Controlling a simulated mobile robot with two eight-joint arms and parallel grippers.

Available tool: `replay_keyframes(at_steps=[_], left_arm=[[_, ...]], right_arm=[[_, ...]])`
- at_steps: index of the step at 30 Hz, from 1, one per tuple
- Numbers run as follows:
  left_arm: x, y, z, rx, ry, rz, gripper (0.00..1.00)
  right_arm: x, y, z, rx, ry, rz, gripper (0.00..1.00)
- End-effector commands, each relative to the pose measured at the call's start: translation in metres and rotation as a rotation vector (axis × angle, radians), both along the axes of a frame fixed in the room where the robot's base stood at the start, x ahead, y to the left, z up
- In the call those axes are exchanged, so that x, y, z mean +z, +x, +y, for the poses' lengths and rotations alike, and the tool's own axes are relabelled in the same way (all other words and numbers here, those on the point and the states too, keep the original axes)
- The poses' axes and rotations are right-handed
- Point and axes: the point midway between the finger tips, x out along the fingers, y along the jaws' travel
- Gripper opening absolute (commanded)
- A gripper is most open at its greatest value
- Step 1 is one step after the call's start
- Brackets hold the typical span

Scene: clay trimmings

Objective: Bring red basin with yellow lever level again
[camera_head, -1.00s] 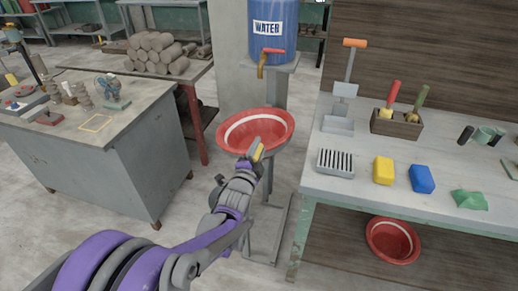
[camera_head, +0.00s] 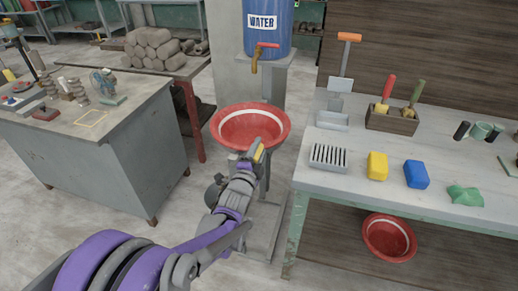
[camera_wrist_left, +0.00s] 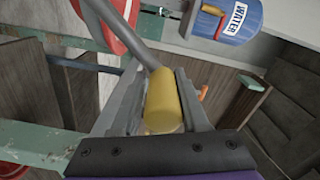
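The red basin (camera_head: 222,130) with a white ring inside sits on a grey stand below the water tap, its rim looking about level in the head view. Part of it shows at the top of the left wrist view (camera_wrist_left: 112,25). The yellow lever (camera_wrist_left: 163,105) sits on a grey rod that runs toward the basin. My left gripper (camera_head: 256,151) is at the basin's near side, its fingers on both sides of the yellow lever and apparently closed on it. The gripper hides part of the basin's near edge and stand. My right gripper is not in view.
A blue water barrel (camera_head: 267,30) with a red-handled tap (camera_head: 257,55) stands behind the basin. A workbench (camera_head: 350,180) with tools, a yellow block (camera_head: 377,166) and a blue block (camera_head: 416,174) is at the right. Another red basin (camera_head: 372,240) lies beneath it. A grey table (camera_head: 110,140) stands left.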

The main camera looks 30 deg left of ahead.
Motion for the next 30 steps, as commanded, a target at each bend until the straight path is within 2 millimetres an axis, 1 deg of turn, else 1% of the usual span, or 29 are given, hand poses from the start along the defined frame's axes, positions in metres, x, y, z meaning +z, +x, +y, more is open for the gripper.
replay_keyframes(at_steps=[1,3,4,12,16,20,24,27,30], left_arm=[[-0.002,-0.001,0.000,0.000,-0.001,0.002,0.50],[-0.001,-0.001,0.000,0.000,0.000,0.001,0.63],[-0.001,0.000,0.000,0.000,0.000,0.000,0.67],[0.000,0.000,0.000,0.000,0.001,-0.002,0.67],[0.001,-0.008,-0.002,-0.001,0.002,-0.002,0.67],[0.001,-0.029,-0.007,0.000,0.001,-0.002,0.67],[0.001,-0.058,-0.014,0.000,0.001,-0.002,0.67],[0.001,-0.077,-0.019,0.000,0.001,-0.002,0.67],[0.001,-0.091,-0.022,0.000,0.001,-0.002,0.67]], right_arm=[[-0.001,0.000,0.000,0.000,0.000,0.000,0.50],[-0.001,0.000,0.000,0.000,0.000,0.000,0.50],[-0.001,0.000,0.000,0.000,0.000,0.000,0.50],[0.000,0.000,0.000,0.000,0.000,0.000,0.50],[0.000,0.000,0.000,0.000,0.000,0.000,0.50],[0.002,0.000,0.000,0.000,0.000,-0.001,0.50],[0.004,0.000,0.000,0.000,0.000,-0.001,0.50],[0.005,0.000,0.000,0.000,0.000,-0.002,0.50],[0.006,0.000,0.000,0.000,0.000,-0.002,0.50]])
